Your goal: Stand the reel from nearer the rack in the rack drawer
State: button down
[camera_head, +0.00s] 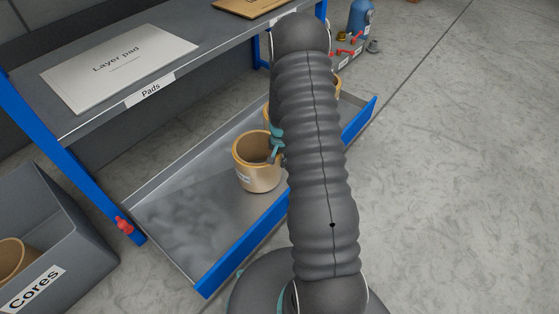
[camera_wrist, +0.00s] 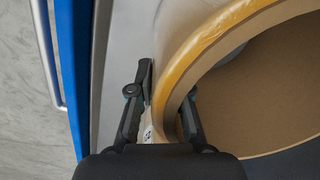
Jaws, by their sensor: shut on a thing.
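A tan, open-topped reel (camera_head: 255,178) is upright in the rack drawer (camera_head: 165,235), near its middle. My gripper (camera_head: 277,145) is at this reel's right rim, mostly hidden behind my arm. In the wrist view my gripper (camera_wrist: 168,100) is shut on the wall of the reel (camera_wrist: 215,35), one finger inside and one outside. The reel looks to be on the drawer floor, but I cannot tell whether its base touches. The drawer is pulled out below the rack shelf (camera_head: 190,75).
More tan reel parts (camera_head: 337,84) show in the drawer behind my arm. The drawer's left part is bare. A grey Cores bin (camera_head: 75,225) holding a tan reel (camera_head: 14,257) stands at left. A layer pad (camera_head: 118,67) lies on the shelf.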

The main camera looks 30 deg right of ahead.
jog(key=shift+f, duration=0.1)
jog(key=c, duration=1.1)
grip_release()
